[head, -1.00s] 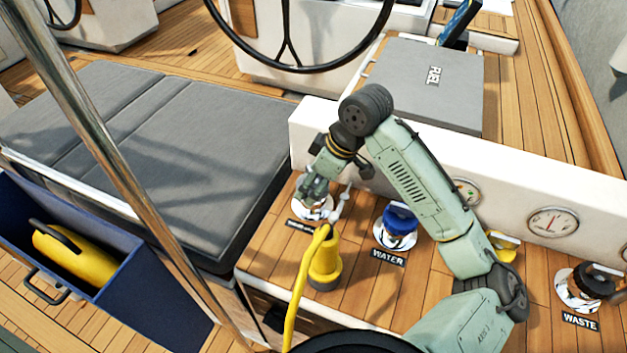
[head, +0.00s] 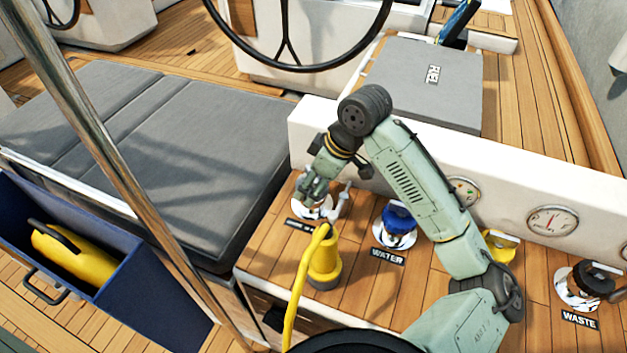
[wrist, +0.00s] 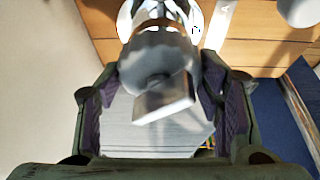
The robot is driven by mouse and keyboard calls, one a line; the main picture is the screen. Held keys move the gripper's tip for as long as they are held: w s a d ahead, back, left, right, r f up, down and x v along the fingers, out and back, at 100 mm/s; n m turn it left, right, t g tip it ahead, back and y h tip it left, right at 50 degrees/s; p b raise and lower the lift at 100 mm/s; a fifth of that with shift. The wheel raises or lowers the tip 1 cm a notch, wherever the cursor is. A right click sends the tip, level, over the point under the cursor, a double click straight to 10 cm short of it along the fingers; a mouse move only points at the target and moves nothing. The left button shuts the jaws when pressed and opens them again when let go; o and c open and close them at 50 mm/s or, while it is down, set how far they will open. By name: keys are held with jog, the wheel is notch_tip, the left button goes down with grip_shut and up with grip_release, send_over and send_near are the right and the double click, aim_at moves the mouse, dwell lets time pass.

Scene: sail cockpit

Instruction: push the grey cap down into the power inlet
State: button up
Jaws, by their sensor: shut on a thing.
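The grey cap (wrist: 158,65) is between my gripper's purple finger pads in the wrist view. My gripper (head: 312,190) is shut on it. In the head view my fingers hide most of the cap. The power inlet (head: 322,212) is a white and shiny fitting on the wooden deck, right under my fingertips. Part of its bright rim (wrist: 126,22) shows beyond the cap in the wrist view. The cap is over the inlet, but I cannot tell how deep it sits.
A yellow plug with its cable (head: 324,262) stands just in front of the inlet. The blue water cap (head: 398,218) is to the right, with a yellow cap (head: 499,243) and the black waste cap (head: 598,280) further along. A white wall (head: 305,120) rises behind.

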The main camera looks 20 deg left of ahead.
jog(key=shift+f+b, duration=0.35)
jog(key=shift+f, duration=0.15)
jog(key=o, duration=1)
jog(key=shift+r, duration=0.15)
jog(key=shift+p+v, duration=1.1)
jog(key=shift+v, duration=4.3)
jog(key=shift+s, duration=0.1)
